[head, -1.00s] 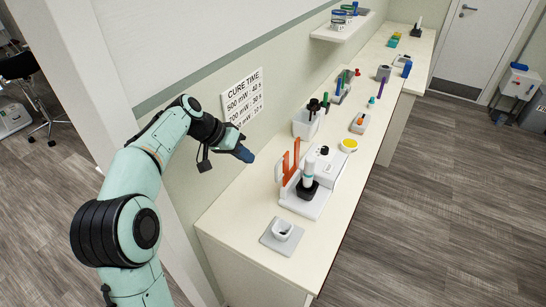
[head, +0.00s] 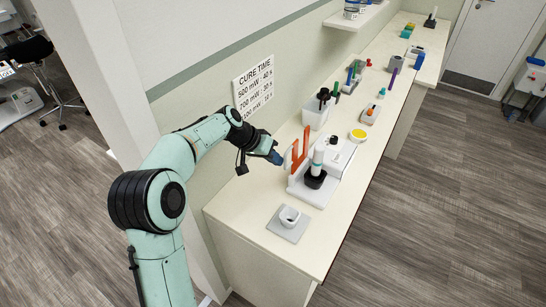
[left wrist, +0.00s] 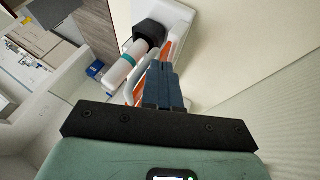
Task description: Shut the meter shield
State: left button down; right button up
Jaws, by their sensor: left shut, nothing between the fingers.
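The meter shield (head: 306,141) shows as upright orange strips with a pale edge, standing at the wall side of a white meter unit (head: 336,154) on the counter. My left gripper (head: 281,160) has shut blue fingers, empty, just to the left of the shield at about mid-height. In the left wrist view the fingertips (left wrist: 162,68) overlap the orange shield (left wrist: 166,48) and a pale curved bar; I cannot tell whether they touch. A white wand with a teal band (head: 318,161) stands in a black holder on the unit. My right gripper is out of view.
A small white cup (head: 290,215) on a grey plate (head: 286,228) stands at the near end of the counter. A white bin with black-handled items (head: 315,114), a yellow round dish (head: 358,135) and several small tools lie farther back. The wall is close on the left.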

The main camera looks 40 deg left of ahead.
pick_arm(q)
jog(key=shift+w+d+r+m+y, duration=0.1)
jog(key=shift+d+r+m+y, duration=0.1)
jog(key=shift+d+y, duration=0.4)
jog(key=shift+d+r+m+y, duration=0.1)
jog(key=shift+d+m+y, duration=0.1)
jog(key=shift+d+y, duration=0.35)
jog(key=d+f+m+y+b, duration=0.1)
jog(key=d+f+y+b, duration=0.2)
jog(key=d+y+b, duration=0.3)
jog(key=shift+w+d+m+g+y, duration=0.45)
jog(key=shift+d+y, duration=0.2)
jog(key=shift+d, duration=0.7)
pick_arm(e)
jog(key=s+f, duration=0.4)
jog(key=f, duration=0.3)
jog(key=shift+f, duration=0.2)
pick_arm(q)
jog(key=shift+d, duration=0.1)
jog(key=shift+r, duration=0.1)
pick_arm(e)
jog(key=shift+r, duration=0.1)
